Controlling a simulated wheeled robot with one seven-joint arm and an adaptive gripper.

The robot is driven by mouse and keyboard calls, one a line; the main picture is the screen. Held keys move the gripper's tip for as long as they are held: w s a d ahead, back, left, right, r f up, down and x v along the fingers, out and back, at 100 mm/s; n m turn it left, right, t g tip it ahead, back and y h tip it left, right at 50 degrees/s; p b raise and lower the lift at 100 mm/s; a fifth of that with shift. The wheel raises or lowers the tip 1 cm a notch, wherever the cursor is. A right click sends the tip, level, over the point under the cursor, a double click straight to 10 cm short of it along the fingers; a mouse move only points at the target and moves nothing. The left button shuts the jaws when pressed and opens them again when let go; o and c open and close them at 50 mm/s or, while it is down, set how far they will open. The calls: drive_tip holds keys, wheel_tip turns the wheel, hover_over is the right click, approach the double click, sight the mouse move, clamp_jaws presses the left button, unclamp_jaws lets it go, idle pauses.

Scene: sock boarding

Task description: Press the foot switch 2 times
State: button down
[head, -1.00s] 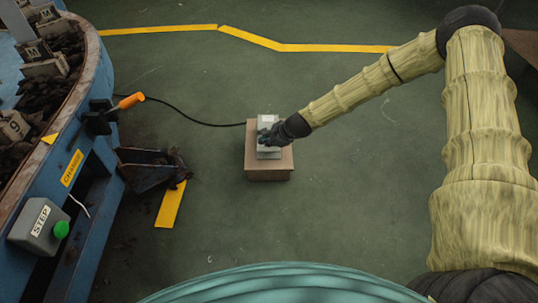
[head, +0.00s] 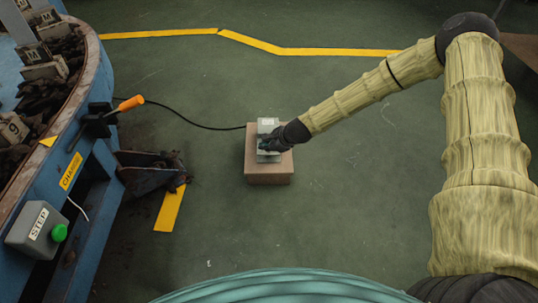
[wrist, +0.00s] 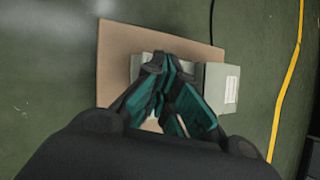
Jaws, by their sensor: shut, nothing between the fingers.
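The foot switch (head: 267,126) is a pale grey-green box on a brown block (head: 268,174) on the floor. A black cable runs from it to the left. In the wrist view the foot switch (wrist: 216,84) lies under and beyond my fingers, with a white label at its right end. My gripper (head: 268,145) is over the switch, and in the wrist view its dark teal fingertips (wrist: 160,66) are closed together with nothing held. The fingers hide the middle of the switch. I cannot tell whether they touch it or whether it is pressed down.
A blue round machine (head: 85,165) stands at the left, with an orange-handled lever (head: 130,104) and a grey STEP box with a green button (head: 36,228). A rusty chute (head: 150,172) juts out from it. Yellow lines (head: 335,52) mark the floor. The floor around the block is clear.

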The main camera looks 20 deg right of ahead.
sight(265, 154)
drive_tip(key=shift+f, duration=0.2)
idle(0.5)
drive_tip(key=shift+f, duration=0.25)
drive_tip(key=shift+s+a+f+b, duration=0.1)
drive_tip(key=shift+s+f+b, duration=0.05)
drive_tip(key=shift+f+b, duration=0.45)
drive_tip(key=shift+s+f+b, duration=0.15)
drive_tip(key=shift+f+b, duration=0.25)
drive_tip(key=shift+f, duration=0.3)
idle(1.9)
drive_tip(key=shift+r, duration=0.1)
idle(0.5)
drive_tip(key=shift+w+r+p, duration=0.15)
drive_tip(key=shift+r+p, duration=0.65)
drive_tip(key=shift+r, duration=0.05)
drive_tip(key=shift+w+r+p, duration=0.15)
drive_tip(key=shift+r+p, duration=0.6)
drive_tip(key=shift+r, duration=0.05)
drive_tip(key=shift+w+d+r+p, duration=0.1)
drive_tip(key=shift+w+r+p, duration=0.15)
drive_tip(key=shift+r+p, duration=0.9)
drive_tip(key=shift+w+d+r+p, duration=0.1)
drive_tip(key=shift+w+r+p, duration=0.1)
drive_tip(key=shift+r+p, duration=0.9)
drive_tip(key=shift+r, duration=0.15)
